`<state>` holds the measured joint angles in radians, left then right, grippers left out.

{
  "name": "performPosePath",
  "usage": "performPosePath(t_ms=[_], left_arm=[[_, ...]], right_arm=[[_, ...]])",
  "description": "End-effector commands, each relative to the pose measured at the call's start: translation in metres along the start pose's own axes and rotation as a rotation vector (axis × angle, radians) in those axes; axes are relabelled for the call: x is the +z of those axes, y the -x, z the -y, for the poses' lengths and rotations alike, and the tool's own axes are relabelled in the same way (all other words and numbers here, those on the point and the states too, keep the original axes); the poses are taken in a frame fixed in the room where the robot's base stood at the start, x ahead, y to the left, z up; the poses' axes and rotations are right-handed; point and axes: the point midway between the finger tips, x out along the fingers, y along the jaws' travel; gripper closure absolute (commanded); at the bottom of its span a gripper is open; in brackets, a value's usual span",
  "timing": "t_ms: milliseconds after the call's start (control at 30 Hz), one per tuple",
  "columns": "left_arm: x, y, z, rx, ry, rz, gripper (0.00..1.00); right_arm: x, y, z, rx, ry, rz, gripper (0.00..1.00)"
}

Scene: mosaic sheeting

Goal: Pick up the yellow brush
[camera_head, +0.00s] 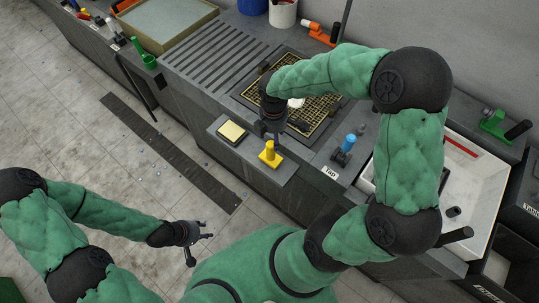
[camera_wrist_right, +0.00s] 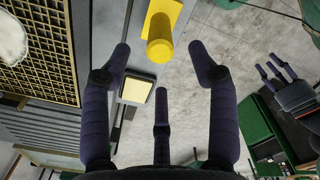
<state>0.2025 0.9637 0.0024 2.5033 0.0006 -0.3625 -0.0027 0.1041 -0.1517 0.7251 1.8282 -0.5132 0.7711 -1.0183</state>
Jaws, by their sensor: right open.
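The yellow brush (camera_head: 270,156) stands upright near the front edge of the grey counter, its round handle pointing up from a flat yellow base. In the right wrist view the brush (camera_wrist_right: 160,38) shows at the top, just beyond the fingertips. My right gripper (camera_head: 271,131) is above and behind the brush, pointing down. In the right wrist view its fingers (camera_wrist_right: 160,66) are spread with nothing between them. My left gripper (camera_head: 196,241) is low at the front left, off the counter, fingers apart and empty. It also shows in the right wrist view (camera_wrist_right: 279,79).
A cream sponge-like block (camera_head: 232,131) lies left of the brush. A gold grid (camera_head: 323,110) with a white lump and dark pieces lies behind my right gripper. A blue-topped item (camera_head: 348,143) stands to the right, near a white sink (camera_head: 478,190). Open floor lies left.

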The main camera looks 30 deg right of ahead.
Motion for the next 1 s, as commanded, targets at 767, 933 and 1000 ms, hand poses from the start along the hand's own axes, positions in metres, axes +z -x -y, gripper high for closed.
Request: performPosePath(t_ms=[767, 933, 1000], left_arm=[[-0.001, -0.024, 0.009, 0.0, 0.0, 0.0, 0.6], [-0.001, -0.023, 0.008, 0.0, 0.0, 0.0, 0.6], [-0.001, -0.023, 0.008, 0.0, 0.0, 0.0, 0.6]], right_arm=[[-0.004, -0.087, -0.003, 0.0, -0.002, -0.001, 0.4], [-0.004, -0.087, -0.003, 0.001, -0.002, -0.001, 0.4], [-0.004, -0.087, -0.003, 0.001, -0.002, -0.001, 0.46]])
